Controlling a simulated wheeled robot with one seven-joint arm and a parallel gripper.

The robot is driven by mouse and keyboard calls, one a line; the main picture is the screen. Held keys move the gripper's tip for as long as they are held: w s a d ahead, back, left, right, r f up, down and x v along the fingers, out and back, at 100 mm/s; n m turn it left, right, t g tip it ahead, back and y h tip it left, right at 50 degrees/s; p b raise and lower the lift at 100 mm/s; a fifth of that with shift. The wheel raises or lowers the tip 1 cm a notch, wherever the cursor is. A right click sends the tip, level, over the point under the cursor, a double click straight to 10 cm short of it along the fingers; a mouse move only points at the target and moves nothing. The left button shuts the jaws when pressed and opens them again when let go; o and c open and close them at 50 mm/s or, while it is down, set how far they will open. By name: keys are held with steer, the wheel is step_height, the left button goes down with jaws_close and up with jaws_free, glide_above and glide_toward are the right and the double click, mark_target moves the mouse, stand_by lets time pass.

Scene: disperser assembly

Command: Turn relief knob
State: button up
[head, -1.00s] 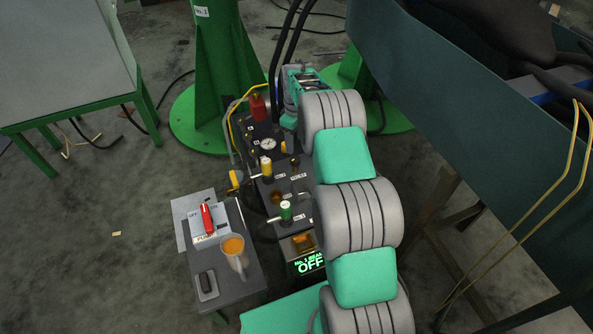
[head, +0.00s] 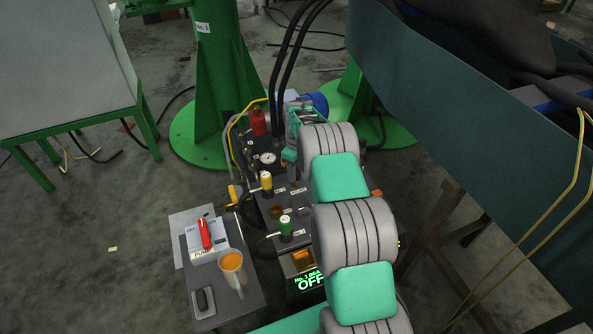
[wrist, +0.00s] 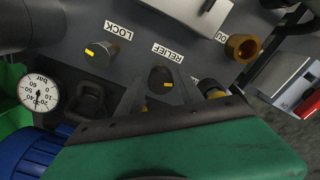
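In the wrist view the relief knob (wrist: 160,78) is a dark round knob with a yellow mark, beside the RELIEF label (wrist: 168,52). My gripper (wrist: 158,88) has a dark finger on each side of this knob. Gaps show between the fingers and the knob, so the gripper looks open; whether a finger touches it is unclear. In the head view my gripper (head: 289,156) is low over the panel's far right part, just right of the pressure gauge (head: 267,158). The relief knob is hidden there behind my arm.
The LOCK knob (wrist: 100,52) is close by in the wrist view, with a brass fitting (wrist: 242,47) to the right. In the head view, yellow-topped (head: 266,180) and green-topped (head: 285,224) levers stand on the panel.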

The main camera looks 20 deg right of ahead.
jaws_close()
steer(key=shift+m, duration=0.3)
steer(key=m, duration=0.7)
steer(key=shift+a+m, duration=0.1)
steer(key=shift+m, duration=0.3)
steer(key=m, duration=0.3)
steer(key=shift+m, duration=0.3)
steer(key=shift+a+m, duration=0.1)
steer(key=shift+m, duration=1.8)
